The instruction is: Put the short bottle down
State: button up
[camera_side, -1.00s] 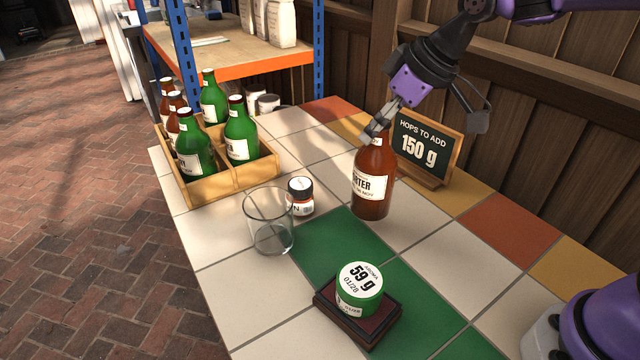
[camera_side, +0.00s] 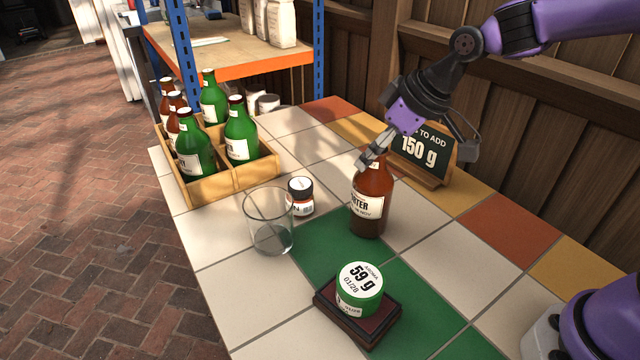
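A short brown bottle (camera_side: 371,213) with a cream label ending in "RTER" is upright, over the edge between the green and cream tiles. My gripper (camera_side: 369,158) is shut on its neck from above, and the fingers hide the bottle's top. The bottle's base is at or very near the tiles; I cannot tell whether it touches them.
A clear empty glass (camera_side: 268,222) and a small brown jar (camera_side: 301,197) stand left of the bottle. A green tub (camera_side: 359,288) reading 59 g sits on a scale (camera_side: 388,322) in front. A chalkboard sign (camera_side: 421,150) stands close behind. A wooden crate (camera_side: 215,190) holds several bottles.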

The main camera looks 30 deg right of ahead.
jog(key=shift+r, duration=0.2)
jog(key=v, duration=1.1)
jog(key=s+d+f+m+h, duration=0.2)
jog(key=s+f+m, duration=0.3)
jog(key=s, duration=0.6)
jog(key=shift+d+f+h, duration=0.3)
jog(key=shift+d+f, duration=0.45)
jog(key=shift+d, duration=0.1)
